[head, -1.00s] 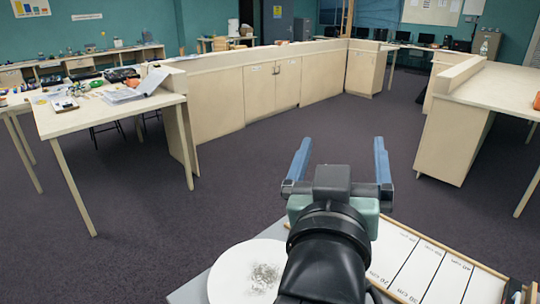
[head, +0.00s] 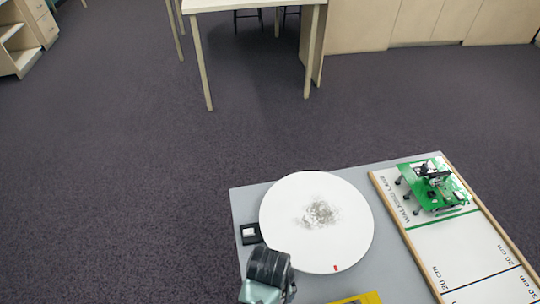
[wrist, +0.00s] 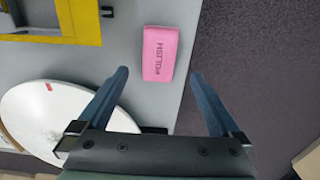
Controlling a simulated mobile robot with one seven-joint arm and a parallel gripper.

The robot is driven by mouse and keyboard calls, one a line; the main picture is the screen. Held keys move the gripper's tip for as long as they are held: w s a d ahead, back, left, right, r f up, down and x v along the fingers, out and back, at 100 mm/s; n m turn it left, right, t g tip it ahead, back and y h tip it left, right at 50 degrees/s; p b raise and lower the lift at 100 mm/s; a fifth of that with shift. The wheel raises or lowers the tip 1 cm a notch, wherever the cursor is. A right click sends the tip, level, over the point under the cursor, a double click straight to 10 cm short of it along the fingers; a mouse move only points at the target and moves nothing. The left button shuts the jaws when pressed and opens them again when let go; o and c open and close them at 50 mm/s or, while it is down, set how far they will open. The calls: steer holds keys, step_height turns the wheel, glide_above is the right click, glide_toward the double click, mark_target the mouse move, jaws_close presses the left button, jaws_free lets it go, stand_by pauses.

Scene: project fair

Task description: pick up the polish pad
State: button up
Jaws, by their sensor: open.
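The polish pad (wrist: 160,55) is a pink block with the word POLISH on it. In the wrist view it lies flat on the grey tabletop (wrist: 122,40), close to the table's edge. My gripper (wrist: 158,85) is open and empty. Its two blue fingers point toward the pad, which shows beyond and between the fingertips, apart from them. In the head view the pad is not visible, and only part of my wrist shows at the bottom, with the fingers out of frame.
A white disc (head: 285,235) with grey specks lies on the table beside a small black-and-white switch (head: 249,233). A yellow frame (wrist: 84,30) is near the pad. A marked track board (head: 450,250) holds a green walker (head: 434,190). Carpet (head: 120,180) is clear at left.

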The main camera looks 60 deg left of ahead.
steer(key=shift+w+f, duration=0.1)
steer(key=shift+f, duration=3.35)
steer(key=c, duration=1.4)
steer(key=shift+r, duration=0.1)
step_height(320, 180, up, 10)
steer(key=shift+f+p, duration=0.1)
steer(key=shift+p, duration=0.2)
